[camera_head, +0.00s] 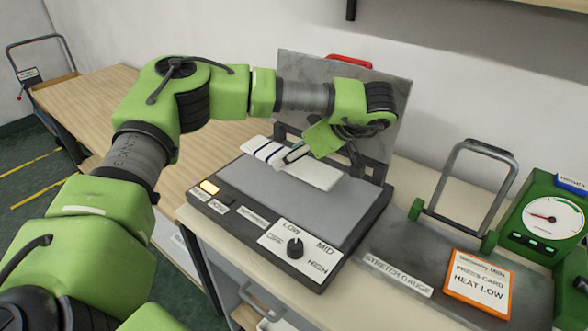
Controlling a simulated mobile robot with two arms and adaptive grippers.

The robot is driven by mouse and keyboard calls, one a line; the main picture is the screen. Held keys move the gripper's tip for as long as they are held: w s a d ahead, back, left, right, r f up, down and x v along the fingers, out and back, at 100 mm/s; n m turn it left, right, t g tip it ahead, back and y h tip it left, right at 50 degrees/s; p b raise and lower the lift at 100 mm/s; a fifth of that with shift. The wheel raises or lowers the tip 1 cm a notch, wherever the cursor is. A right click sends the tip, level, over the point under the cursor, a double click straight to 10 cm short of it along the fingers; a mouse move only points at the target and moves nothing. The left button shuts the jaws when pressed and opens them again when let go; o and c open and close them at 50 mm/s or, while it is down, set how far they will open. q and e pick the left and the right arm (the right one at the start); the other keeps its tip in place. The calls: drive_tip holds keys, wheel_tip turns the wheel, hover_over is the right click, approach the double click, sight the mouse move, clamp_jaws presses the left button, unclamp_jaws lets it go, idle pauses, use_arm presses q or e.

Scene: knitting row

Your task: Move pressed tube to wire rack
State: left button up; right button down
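The pressed tube (318,175) is a flat white piece with dark stripes near its left end. It lies across the back part of the grey plate of an open press (285,205); I cannot tell whether it is lifted off the plate. My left gripper (296,153) reaches in from above and behind, with its fingertips at the tube's middle. The fingers are small and partly hidden, so I cannot tell whether they grip it. My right gripper is not in view. I see no clear wire rack.
The press lid (330,90) stands raised behind the plate. A dial (295,248) and labels line the press front. To the right are a stretch gauge with a metal loop handle (475,145), an orange-bordered card (478,284) and a green meter (550,220). The wooden table (95,95) at left has free room.

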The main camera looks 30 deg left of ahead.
use_arm(q)
drive_tip(key=w+f, duration=0.1)
drive_tip(key=f, duration=0.1)
drive_tip(key=w+a+f, duration=0.1)
drive_tip(key=w+f, duration=0.1)
drive_tip(key=shift+a+f, duration=0.1)
drive_tip(key=shift+a, duration=0.1)
drive_tip(key=f+p, duration=0.2)
drive_tip(key=f, duration=0.1)
drive_tip(key=shift+w+a, duration=0.1)
drive_tip(key=shift+w, duration=0.2)
drive_tip(key=shift+f, duration=0.2)
drive_tip(key=shift+f, duration=0.15)
drive_tip(key=shift+f, duration=0.1)
drive_tip(key=o, duration=0.9)
